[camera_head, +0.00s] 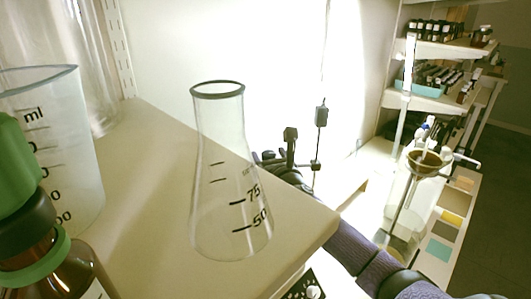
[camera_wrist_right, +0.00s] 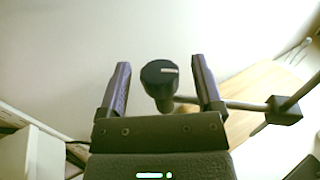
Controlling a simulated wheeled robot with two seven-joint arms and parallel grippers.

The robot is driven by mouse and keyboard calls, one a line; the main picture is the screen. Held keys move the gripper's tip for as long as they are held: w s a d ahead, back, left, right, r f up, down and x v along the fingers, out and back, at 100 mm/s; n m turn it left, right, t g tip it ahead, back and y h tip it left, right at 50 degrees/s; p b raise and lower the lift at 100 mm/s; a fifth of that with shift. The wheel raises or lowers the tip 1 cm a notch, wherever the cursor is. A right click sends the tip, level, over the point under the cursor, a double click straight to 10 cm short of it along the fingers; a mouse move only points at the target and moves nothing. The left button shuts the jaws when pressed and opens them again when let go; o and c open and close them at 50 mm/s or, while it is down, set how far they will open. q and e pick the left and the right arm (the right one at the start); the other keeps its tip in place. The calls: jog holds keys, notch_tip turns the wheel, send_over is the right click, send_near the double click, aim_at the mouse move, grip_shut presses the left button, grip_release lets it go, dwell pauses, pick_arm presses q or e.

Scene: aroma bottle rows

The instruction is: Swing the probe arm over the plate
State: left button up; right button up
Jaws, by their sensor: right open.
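The probe arm is a thin horizontal rod (camera_wrist_right: 235,104) with a dark round knob (camera_wrist_right: 160,80) at one end and a square clamp block (camera_wrist_right: 284,109) at the other. In the head view the dark knob piece (camera_head: 290,134) and the upright rod (camera_head: 319,150) stand behind the shelf edge. My right gripper (camera_head: 268,158) is close to the knob. In the right wrist view its open fingers (camera_wrist_right: 160,64) lie on either side of the knob, with gaps visible. A dark panel with a white dial (camera_head: 312,291) shows at the bottom; the plate's top is not clearly visible. My left gripper is out of view.
A glass flask (camera_head: 225,225) stands on the beige shelf (camera_head: 150,150) in front. A measuring beaker (camera_head: 70,150) and a brown bottle with green cap (camera_head: 45,260) are at left. A funnel stand (camera_head: 425,165) and bottle shelves (camera_head: 440,48) are at right.

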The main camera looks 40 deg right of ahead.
jog(key=shift+x, duration=1.35)
grip_shut()
